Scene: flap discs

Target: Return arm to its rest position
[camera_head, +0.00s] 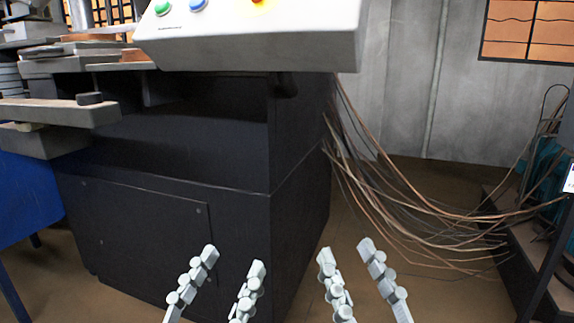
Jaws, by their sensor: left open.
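My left gripper (233,261) shows at the bottom of the head view, left of centre. Its two fingers are apart with nothing between them, in front of the dark machine cabinet. My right gripper (345,252) is beside it, right of centre. Its two fingers are also apart and empty, with the brown floor behind them. Both grippers point up and forward in the picture. The arms behind them are below the picture's edge. No flap disc can be made out in this view.
A dark machine cabinet (240,150) fills the middle, under a pale control panel (250,45) with coloured buttons. Loose cables (400,215) hang and spread over the floor at right. A blue table (28,195) stands at left. Brown floor (440,295) lies open at lower right.

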